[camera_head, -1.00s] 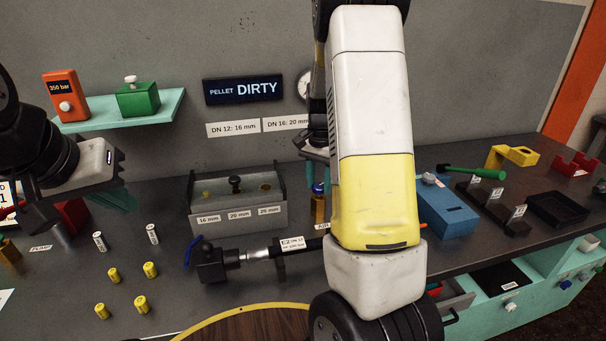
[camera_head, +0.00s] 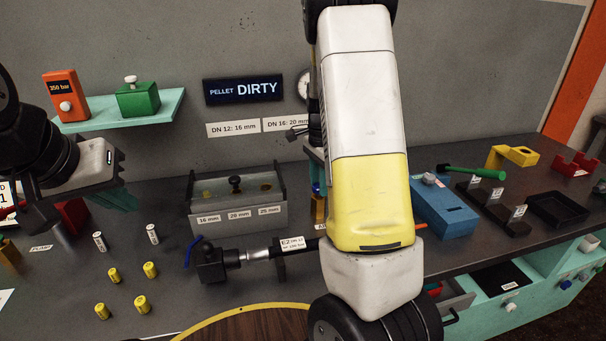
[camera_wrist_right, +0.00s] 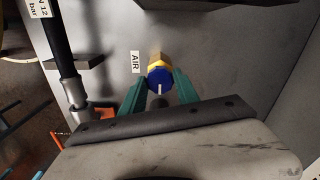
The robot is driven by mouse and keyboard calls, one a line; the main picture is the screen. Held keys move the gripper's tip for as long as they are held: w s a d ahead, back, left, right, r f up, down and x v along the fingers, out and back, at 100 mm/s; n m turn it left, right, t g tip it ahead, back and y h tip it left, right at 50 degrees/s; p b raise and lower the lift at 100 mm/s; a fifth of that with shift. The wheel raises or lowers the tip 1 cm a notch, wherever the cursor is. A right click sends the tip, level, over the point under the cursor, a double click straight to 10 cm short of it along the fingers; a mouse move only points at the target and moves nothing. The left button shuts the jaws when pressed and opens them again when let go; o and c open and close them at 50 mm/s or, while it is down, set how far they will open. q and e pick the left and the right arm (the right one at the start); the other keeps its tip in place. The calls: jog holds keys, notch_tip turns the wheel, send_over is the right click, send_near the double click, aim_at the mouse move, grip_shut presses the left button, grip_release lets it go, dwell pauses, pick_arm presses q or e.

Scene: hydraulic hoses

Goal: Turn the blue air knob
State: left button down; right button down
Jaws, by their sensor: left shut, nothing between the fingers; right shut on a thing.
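The blue air knob (camera_wrist_right: 158,76) sits on a brass-coloured valve (camera_wrist_right: 158,58) beside the AIR label (camera_wrist_right: 135,62). A white mark runs across the knob's face. My right gripper (camera_wrist_right: 160,88) is shut on the knob, with one green finger on each side of it in the right wrist view. In the head view the knob (camera_head: 316,188) is a small blue spot, mostly hidden behind my right arm. My left gripper (camera_head: 120,198) is shut and empty above the left part of the bench.
A blue box (camera_head: 445,212) is right of my arm. The sign (camera_head: 243,89) reads PELLET DIRTY.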

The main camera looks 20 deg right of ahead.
jog(key=shift+w, duration=0.1)
jog(key=c, duration=0.9)
grip_release()
jog(key=shift+r, duration=3.95)
jog(key=s+a+r+n+t, duration=0.2)
jog(key=s+a+r+n, duration=0.1)
jog(key=s, duration=0.4)
jog(key=s+a+r+n+t+y, duration=0.1)
jog(key=s+a+r+n, duration=0.3)
jog(key=s+n, duration=0.4)
jog(key=s+a+r+n+t+y, duration=0.1)
jog(key=s+a+r+n+t, duration=0.2)
jog(key=s, duration=0.4)
jog(key=shift+s+a+r+n, duration=0.3)
jog(key=shift+a+r+n, duration=0.45)
jog(key=shift+a+n, duration=0.4)
jog(key=shift+c, duration=0.5)
